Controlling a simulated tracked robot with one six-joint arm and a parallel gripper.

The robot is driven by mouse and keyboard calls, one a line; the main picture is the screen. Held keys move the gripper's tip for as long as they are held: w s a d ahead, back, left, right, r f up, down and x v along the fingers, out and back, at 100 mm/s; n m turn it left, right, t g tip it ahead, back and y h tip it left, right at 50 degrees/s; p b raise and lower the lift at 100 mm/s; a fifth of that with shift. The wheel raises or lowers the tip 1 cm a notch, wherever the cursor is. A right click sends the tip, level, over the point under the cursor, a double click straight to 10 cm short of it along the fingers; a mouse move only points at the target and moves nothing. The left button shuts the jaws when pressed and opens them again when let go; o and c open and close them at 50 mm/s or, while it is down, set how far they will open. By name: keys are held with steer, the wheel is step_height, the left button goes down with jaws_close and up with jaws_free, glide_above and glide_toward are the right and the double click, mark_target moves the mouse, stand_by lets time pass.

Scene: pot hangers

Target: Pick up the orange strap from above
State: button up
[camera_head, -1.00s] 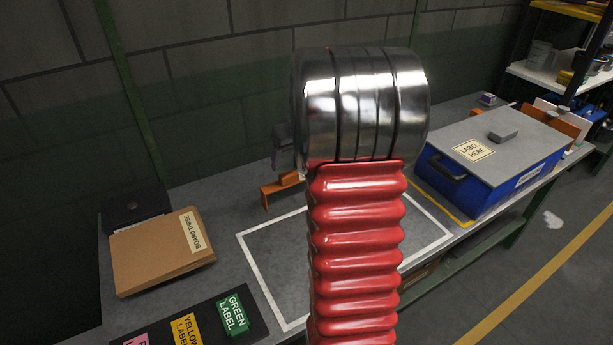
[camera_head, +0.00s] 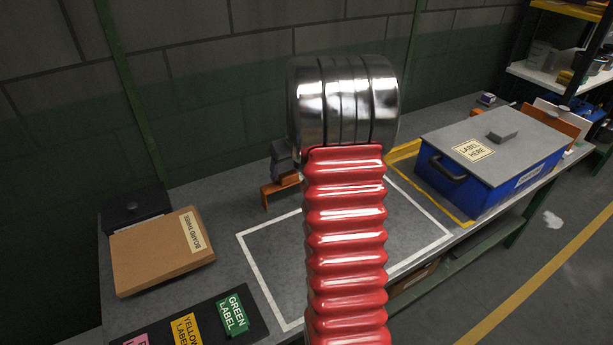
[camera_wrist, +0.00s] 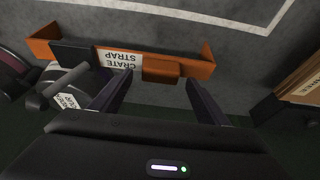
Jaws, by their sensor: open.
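The orange strap (camera_wrist: 190,69) lies on the grey bench in the wrist view, a bracket-like band with bent ends and a white label reading "CRATE STRAP". In the head view its left end (camera_head: 271,194) shows beside my red arm, which hides the rest. My gripper (camera_wrist: 158,90) is open and empty in the wrist view. Its two dark fingers point at the strap, one near the label and the other near the right end. The strap does not appear held. In the head view the fingers are hidden behind my arm.
A dark tool-like object (camera_wrist: 67,85) sits against the strap's left part. A brown box (camera_head: 160,252) and coloured labels (camera_head: 232,315) are on the left of the bench. A blue crate with a grey lid (camera_head: 490,165) stands right. The white-outlined area is clear.

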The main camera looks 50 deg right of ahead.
steer(key=shift+x, duration=0.8)
steer(key=shift+c, duration=0.4)
steer(key=c, duration=1.1)
